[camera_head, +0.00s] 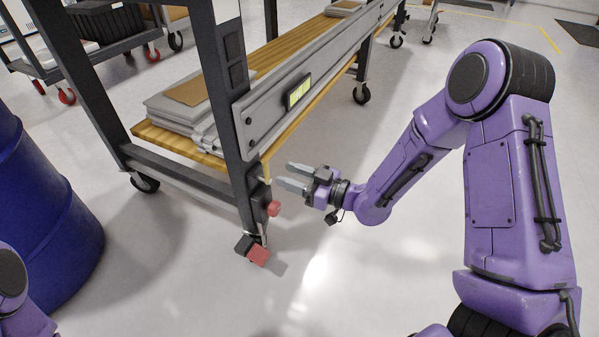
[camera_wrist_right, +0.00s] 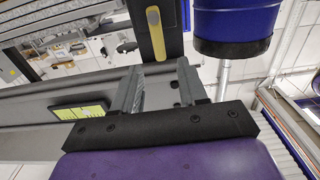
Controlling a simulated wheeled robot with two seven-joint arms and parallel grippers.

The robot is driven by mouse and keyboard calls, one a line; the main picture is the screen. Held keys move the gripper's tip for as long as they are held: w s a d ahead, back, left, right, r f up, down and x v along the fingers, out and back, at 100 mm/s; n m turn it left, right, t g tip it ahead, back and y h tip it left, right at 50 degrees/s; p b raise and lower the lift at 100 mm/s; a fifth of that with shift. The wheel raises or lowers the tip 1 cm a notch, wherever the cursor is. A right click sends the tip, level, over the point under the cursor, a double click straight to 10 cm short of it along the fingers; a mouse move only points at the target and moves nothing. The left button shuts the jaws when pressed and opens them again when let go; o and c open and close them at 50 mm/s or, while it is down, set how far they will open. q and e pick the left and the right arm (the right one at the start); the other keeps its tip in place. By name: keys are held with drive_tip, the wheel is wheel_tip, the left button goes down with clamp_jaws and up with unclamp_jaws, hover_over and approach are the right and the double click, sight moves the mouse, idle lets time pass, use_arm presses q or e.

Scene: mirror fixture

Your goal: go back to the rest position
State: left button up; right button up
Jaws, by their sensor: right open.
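My right gripper (camera_head: 287,177) is open and empty. Its two grey fingers point left, beside the front corner post (camera_head: 228,100) of a dark-framed workbench; a small gap seems to separate them, but contact is hard to judge. In the right wrist view, the open fingers (camera_wrist_right: 158,88) have nothing gripped between them. A dark post with a yellow strip (camera_wrist_right: 155,32) shows beyond them. My right arm is stretched forward and bent at the elbow. Only a purple piece of my left arm shows at the lower left; its gripper is out of view.
The workbench's wooden lower shelf (camera_head: 180,142) holds flat grey panels (camera_head: 185,105). Red pieces (camera_head: 258,255) are at the foot of the near post. A blue drum (camera_head: 45,215) stands at the left, and a dark cart (camera_head: 100,45) behind. The floor right of the bench is open.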

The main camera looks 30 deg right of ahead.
drive_tip(key=shift+v, duration=1.55)
